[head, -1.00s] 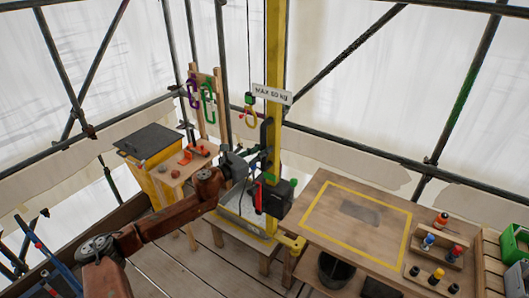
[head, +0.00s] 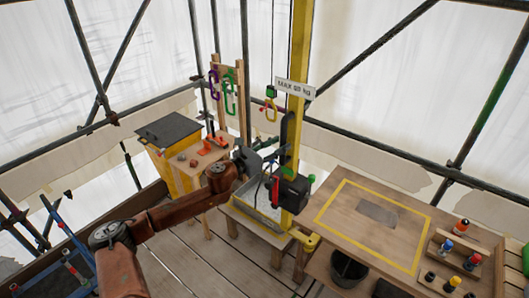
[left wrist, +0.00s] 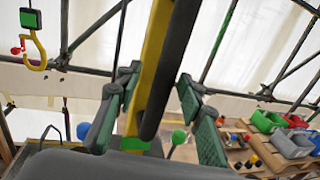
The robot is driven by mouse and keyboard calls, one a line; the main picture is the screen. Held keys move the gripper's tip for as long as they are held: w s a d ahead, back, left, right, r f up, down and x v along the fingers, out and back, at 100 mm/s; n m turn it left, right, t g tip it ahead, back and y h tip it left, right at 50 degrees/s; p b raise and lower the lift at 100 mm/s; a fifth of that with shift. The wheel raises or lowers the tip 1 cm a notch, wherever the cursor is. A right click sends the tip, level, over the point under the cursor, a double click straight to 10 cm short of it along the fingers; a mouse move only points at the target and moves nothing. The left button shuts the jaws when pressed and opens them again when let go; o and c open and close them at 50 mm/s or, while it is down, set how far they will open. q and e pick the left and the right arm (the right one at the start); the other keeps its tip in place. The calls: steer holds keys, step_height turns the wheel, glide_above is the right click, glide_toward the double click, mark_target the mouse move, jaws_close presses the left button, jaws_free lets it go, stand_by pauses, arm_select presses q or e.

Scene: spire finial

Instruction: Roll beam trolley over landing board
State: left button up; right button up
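The yellow mast (head: 299,90) stands mid-picture, with a white MAX 50 kg sign and a black winch box (head: 292,193) low on it. A yellow hook (head: 270,112) hangs on a cable left of the mast under a green block; it also shows in the left wrist view (left wrist: 37,50). The beam trolley cannot be made out. The landing board (head: 345,222), marked with a yellow outline, lies right of the mast. My left gripper (head: 262,158) is beside the mast. In the left wrist view, its green-padded fingers (left wrist: 155,115) are apart, with a dark upright bar (left wrist: 171,75) between them in the picture; contact is unclear. My right gripper is out of view.
A grey tray (head: 245,210) sits at the mast's foot. Coloured bottles (head: 446,247) stand in a wooden rack at the board's right. A black bucket (head: 346,270) is below. A small table (head: 190,172) and a yellow bin (head: 170,130) stand at left.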

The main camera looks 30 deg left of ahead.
arm_select(q)
steer(key=v, duration=1)
steer(key=shift+s+r, duration=0.1)
steer(key=shift+s, duration=0.05)
